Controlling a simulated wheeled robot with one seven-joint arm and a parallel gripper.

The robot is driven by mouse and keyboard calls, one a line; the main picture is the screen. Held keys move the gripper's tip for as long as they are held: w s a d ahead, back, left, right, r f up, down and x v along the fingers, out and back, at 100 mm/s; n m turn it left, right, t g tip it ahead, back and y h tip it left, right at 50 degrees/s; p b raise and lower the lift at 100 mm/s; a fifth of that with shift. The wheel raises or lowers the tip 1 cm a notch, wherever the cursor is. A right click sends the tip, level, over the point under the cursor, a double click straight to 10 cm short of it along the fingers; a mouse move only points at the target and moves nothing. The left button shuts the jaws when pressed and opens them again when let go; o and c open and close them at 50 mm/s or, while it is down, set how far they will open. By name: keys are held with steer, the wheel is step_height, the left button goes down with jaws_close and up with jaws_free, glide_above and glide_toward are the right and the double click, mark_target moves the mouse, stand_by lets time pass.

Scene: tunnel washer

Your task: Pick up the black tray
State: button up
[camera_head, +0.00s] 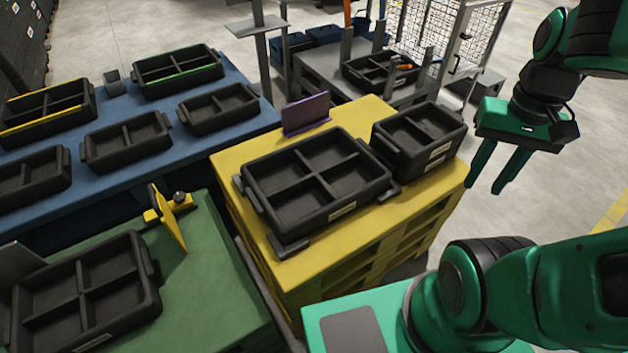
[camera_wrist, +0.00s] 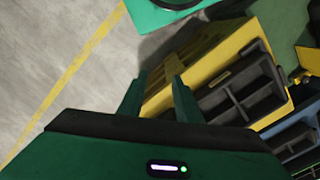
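Several black trays are in view, and I cannot tell which one the task means. A wide four-compartment black tray (camera_head: 320,222) sits on the yellow stand (camera_head: 228,158) in the middle of the head view. A smaller, deeper black tray (camera_head: 418,166) sits beside it at the stand's right end. A four-compartment black tray (camera_head: 120,318) lies on the green table at lower left. My gripper (camera_head: 484,188) hangs in the air right of the yellow stand, fingers pointing down, open and empty. In the wrist view its fingers (camera_wrist: 159,76) are apart, with a black tray (camera_wrist: 216,92) to their right.
A purple upright plate (camera_head: 305,115) stands behind the wide tray. A yellow bracket (camera_head: 168,220) stands on the green table (camera_head: 215,290). More black trays lie on the blue table (camera_head: 235,136). A grey table (camera_head: 318,66) holds another. Open floor lies right of the stand.

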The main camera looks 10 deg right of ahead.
steer(key=shift+o, duration=0.6)
steer(key=shift+o, duration=0.4)
steer(key=shift+s+r, duration=0.15)
steer(key=shift+s, duration=0.2)
steer(key=m, duration=0.8)
glide_above(348, 195)
steer(key=f, duration=2)
steer(key=shift+s+d+f, duration=0.1)
steer(key=shift+d+f, duration=0.05)
steer(key=shift+d, duration=0.1)
steer(key=shift+a+f, duration=0.15)
steer(key=shift+f, duration=0.15)
steer(key=shift+w+a+f, duration=0.1)
steer(key=shift+f, duration=2.5)
steer(key=shift+w+f, duration=0.1)
steer(key=shift+f, duration=2.45)
